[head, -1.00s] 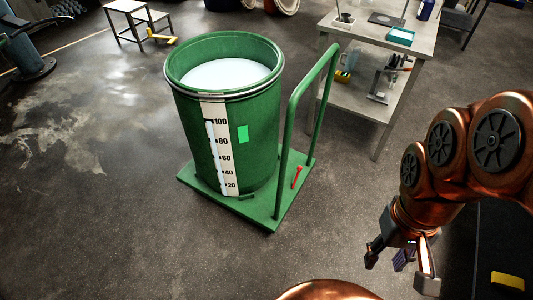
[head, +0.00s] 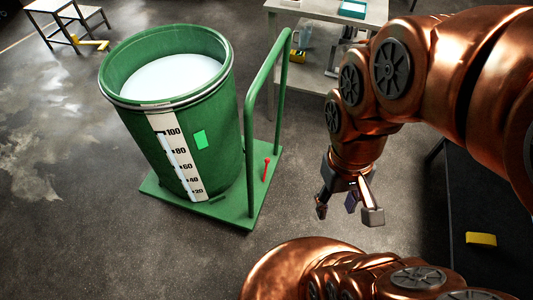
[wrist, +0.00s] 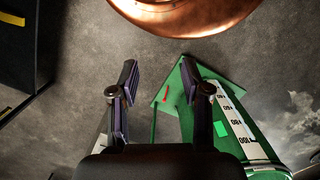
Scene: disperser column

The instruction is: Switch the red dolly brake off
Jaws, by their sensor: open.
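The red brake lever (head: 266,168) stands on the right part of the green dolly deck (head: 234,215), beside the foot of the green push handle (head: 250,110). It leans slightly and is small in view. A large green drum (head: 215,150) with white contents and a level scale stands on the deck. My gripper (head: 347,215) is open and empty, to the right of the dolly and apart from it. In the wrist view, the lever (wrist: 165,97) shows small between my open fingers (wrist: 160,85), with the deck (wrist: 222,88) partly behind the right finger.
A work table (head: 310,12) with a lower shelf stands behind the dolly. A dark unit with a yellow block (head: 481,239) is at the right. The floor in front of the dolly is clear.

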